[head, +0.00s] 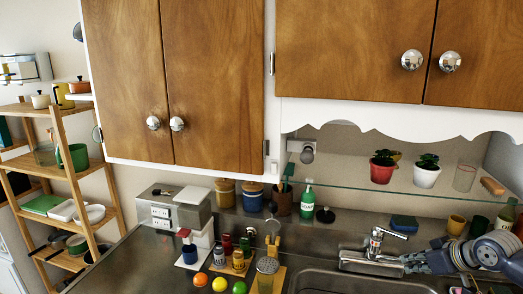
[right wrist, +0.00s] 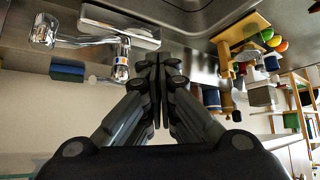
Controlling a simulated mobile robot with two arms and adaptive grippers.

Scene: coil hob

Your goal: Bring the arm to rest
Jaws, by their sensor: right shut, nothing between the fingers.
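My right gripper (head: 408,262) comes in from the right, just right of the chrome tap (head: 375,245) above the sink's back edge. In the right wrist view its dark fingers (right wrist: 157,75) are pressed together with nothing between them. The tap also shows in the right wrist view (right wrist: 120,48), beside the fingers; I cannot tell whether they touch it. My right arm (head: 485,250) covers part of the counter's right end. My left gripper is in neither view.
A sink (head: 340,283) is set in the steel counter. A glass shelf (head: 400,190) with potted plants hangs above. Small jars, a grater (head: 266,266) and coloured balls stand left of the sink.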

